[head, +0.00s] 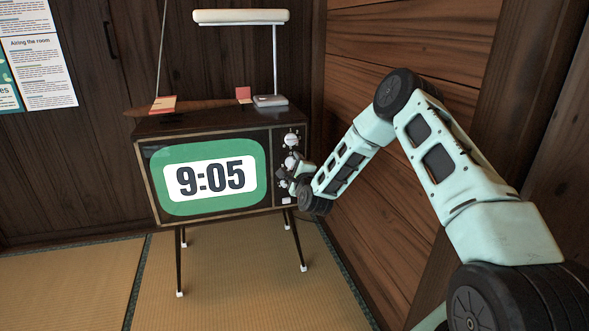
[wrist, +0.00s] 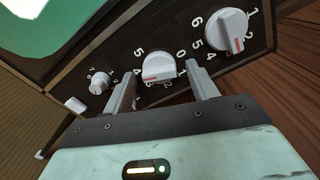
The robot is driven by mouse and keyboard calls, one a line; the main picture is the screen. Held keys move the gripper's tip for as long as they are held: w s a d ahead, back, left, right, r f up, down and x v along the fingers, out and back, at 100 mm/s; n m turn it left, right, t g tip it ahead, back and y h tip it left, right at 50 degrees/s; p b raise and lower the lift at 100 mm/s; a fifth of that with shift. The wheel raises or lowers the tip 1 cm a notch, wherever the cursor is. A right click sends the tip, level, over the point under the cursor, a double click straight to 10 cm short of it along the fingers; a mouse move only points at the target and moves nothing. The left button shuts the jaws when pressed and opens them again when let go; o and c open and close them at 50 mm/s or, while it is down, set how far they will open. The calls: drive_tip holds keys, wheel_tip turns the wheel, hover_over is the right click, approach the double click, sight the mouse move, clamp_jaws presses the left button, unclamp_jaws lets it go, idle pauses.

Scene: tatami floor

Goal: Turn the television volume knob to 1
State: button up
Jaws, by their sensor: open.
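The television (head: 143,185) stands on thin legs, its lit screen (head: 210,177) showing 9:05. Its right panel carries a top knob (head: 291,140), a middle knob (head: 291,161) and a small lower knob; no label naming the volume is readable. In the wrist view, the white middle knob (wrist: 159,66) has a red mark toward its lower left, with 5, 4 and 0 readable around it. My gripper (wrist: 160,76) is open, with one finger on each side of this knob; contact cannot be told. The top knob (wrist: 229,31) and small knob (wrist: 99,83) lie outside the fingers.
A desk lamp (head: 240,17), a wooden board and small cards rest on the television's top. A wooden wall (head: 410,60) stands close on the right, beside my arm. The tatami floor (head: 80,280) in front and to the left is clear.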

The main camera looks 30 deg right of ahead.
drive_tip(key=c, duration=1)
